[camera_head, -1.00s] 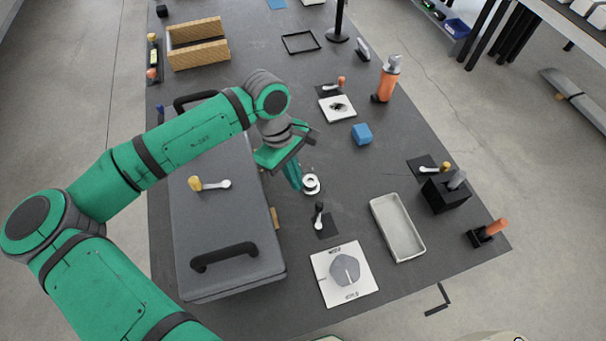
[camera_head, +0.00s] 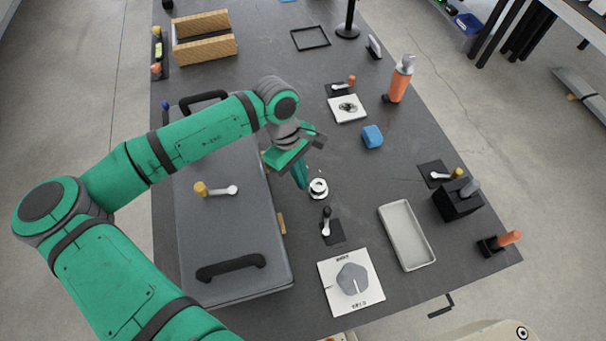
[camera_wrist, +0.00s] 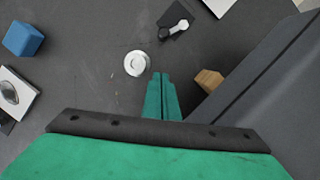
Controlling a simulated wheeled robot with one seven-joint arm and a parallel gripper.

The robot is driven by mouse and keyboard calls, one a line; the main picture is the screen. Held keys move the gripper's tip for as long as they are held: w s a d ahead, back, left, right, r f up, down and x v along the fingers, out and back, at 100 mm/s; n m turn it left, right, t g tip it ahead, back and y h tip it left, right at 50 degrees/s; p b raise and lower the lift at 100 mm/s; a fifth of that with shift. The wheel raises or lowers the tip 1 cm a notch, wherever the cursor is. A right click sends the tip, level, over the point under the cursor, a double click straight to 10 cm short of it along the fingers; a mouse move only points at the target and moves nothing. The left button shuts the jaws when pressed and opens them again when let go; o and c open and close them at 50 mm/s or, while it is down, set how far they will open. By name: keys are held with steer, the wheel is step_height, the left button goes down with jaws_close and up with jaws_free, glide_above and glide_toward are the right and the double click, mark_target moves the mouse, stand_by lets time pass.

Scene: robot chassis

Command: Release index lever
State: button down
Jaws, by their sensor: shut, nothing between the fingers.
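Several small levers are in view, and I cannot tell for sure which is the index lever. A black-knobbed lever (camera_head: 326,223) stands on a dark plate beside the white plate with a grey pentagon (camera_head: 352,277); it also shows in the wrist view (camera_wrist: 176,27). An orange-knobbed lever (camera_head: 345,83) sits by a white plate with a dark centre (camera_head: 347,108). My gripper (camera_head: 303,186) is shut and empty, beside a small white round piece (camera_head: 318,189), apart from the levers.
The large grey case (camera_head: 235,245) with black handles fills the left of the table. A blue block (camera_head: 372,136), an orange bottle (camera_head: 400,80), a grey tray (camera_head: 407,236) and a black box (camera_head: 455,200) stand to the right. Bare table lies between them.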

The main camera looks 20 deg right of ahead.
mark_target(327, 212)
steer(key=x, duration=0.6)
steer(key=shift+s+d+f, duration=0.1)
steer(key=shift+f, duration=0.15)
steer(key=shift+s+d+r, duration=0.1)
steer(key=shift+s+d, duration=0.65)
steer(key=shift+s, duration=0.25)
steer(key=shift+s+d, duration=0.4)
steer(key=shift+s, duration=0.15)
steer(key=shift+w, duration=0.15)
